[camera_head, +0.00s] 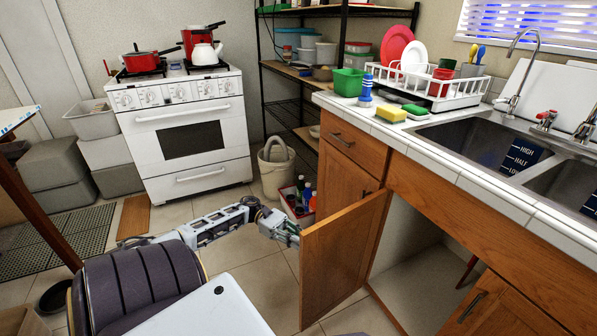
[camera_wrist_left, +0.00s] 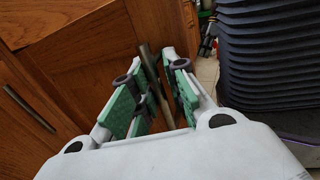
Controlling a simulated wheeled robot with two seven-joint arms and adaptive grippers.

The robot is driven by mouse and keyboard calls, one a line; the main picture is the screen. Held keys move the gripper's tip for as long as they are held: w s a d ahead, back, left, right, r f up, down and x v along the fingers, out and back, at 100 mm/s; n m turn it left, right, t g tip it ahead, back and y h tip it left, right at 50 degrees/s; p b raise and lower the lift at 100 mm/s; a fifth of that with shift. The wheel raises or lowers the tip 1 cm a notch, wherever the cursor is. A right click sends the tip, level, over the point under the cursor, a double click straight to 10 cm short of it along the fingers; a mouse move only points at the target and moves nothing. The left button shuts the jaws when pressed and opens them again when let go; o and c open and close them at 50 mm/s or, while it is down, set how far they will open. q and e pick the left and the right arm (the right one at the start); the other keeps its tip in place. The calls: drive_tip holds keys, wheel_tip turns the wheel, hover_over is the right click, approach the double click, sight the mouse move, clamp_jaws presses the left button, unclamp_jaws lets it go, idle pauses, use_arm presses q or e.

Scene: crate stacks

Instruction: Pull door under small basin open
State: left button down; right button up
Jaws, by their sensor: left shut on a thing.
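The wooden cabinet door (camera_head: 345,250) under the sink counter stands swung open, and the dark cabinet space (camera_head: 415,250) behind it shows. My left gripper (camera_head: 290,232) is at the outer face of this door, its fingertips partly hidden by the door edge. In the left wrist view my left gripper (camera_wrist_left: 155,70) has its green-padded fingers on either side of a dark metal bar handle (camera_wrist_left: 148,60) and is shut on it. The sink has a larger basin (camera_head: 480,143) and a second basin (camera_head: 568,185) at the right. My right gripper is not in view.
A closed drawer (camera_head: 345,143) and a neighbouring closed door (camera_head: 500,310) flank the opening. A red-and-white crate of bottles (camera_head: 297,200) and a beige bucket (camera_head: 276,172) stand on the floor behind my left arm. Tiled floor (camera_head: 265,285) is clear left of the door.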

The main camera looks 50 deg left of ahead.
use_arm(q)
drive_tip(key=shift+w+a, duration=0.1)
drive_tip(key=shift+w, duration=0.1)
drive_tip(key=c, duration=1.5)
unclamp_jaws()
drive_tip(key=shift+w, duration=0.1)
drive_tip(key=shift+s+a, duration=0.4)
drive_tip(key=shift+a, duration=1.55)
drive_tip(key=shift+s+a, duration=0.35)
drive_tip(key=shift+a, duration=1.55)
drive_tip(key=shift+s+a, duration=0.4)
drive_tip(key=shift+a, duration=1.55)
